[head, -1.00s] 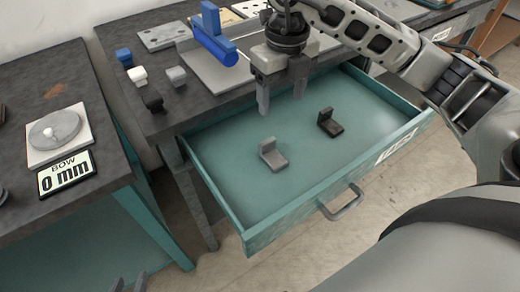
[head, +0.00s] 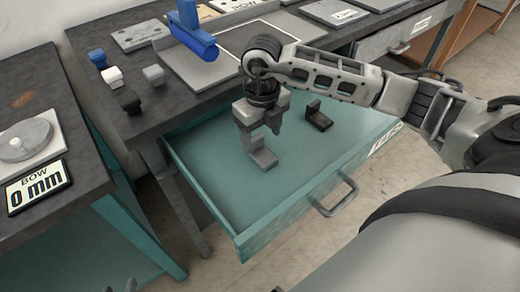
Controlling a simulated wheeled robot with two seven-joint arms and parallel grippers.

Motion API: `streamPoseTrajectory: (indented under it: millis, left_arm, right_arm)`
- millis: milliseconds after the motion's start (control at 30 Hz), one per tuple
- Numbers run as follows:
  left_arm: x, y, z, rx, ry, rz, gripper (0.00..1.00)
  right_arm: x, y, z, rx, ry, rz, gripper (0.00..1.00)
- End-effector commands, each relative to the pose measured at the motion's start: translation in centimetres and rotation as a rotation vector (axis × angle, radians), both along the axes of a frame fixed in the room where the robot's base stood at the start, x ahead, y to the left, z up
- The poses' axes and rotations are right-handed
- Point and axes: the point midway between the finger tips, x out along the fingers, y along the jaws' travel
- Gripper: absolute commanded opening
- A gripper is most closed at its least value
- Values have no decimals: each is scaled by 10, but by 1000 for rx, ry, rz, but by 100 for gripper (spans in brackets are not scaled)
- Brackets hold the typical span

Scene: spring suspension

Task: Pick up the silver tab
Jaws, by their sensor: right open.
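The silver tab (head: 263,158) is a small grey L-shaped piece on the floor of the open teal drawer (head: 225,195). My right gripper (head: 260,138) is open and low in the drawer, its fingers at the tab's upright part, which they partly cover. I cannot tell whether they touch it. A dark tab (head: 318,118) of similar shape lies in the drawer, to the right and further back. Only the fingertips of my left gripper (head: 119,287) show at the bottom edge; they are apart with nothing between them.
The bench behind bears a blue clamp-like part (head: 193,32) and several small blue, white, grey and black pieces. A second bench at left holds a round dial (head: 25,138) and a "0 mm" display (head: 38,188).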

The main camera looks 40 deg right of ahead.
Motion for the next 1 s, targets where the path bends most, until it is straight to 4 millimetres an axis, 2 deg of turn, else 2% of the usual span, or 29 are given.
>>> streamPoseTrajectory:
  millis: [200,300,600,800,1000]
  left_arm:
    - [0,0,3,4,-1,0,36]
    - [0,0,2,5,0,-1,36]
    - [-1,1,-2,7,8,-1,36]
    - [-1,1,-2,7,8,-1,36]
    - [-1,1,-1,7,7,-1,36]
  right_arm:
    - [0,4,-33,1,6,-1,66]
    - [1,4,-44,1,3,0,66]
    - [1,4,-48,0,2,0,66]
    - [1,4,-48,0,1,0,14]
    - [2,4,-47,0,0,0,14]
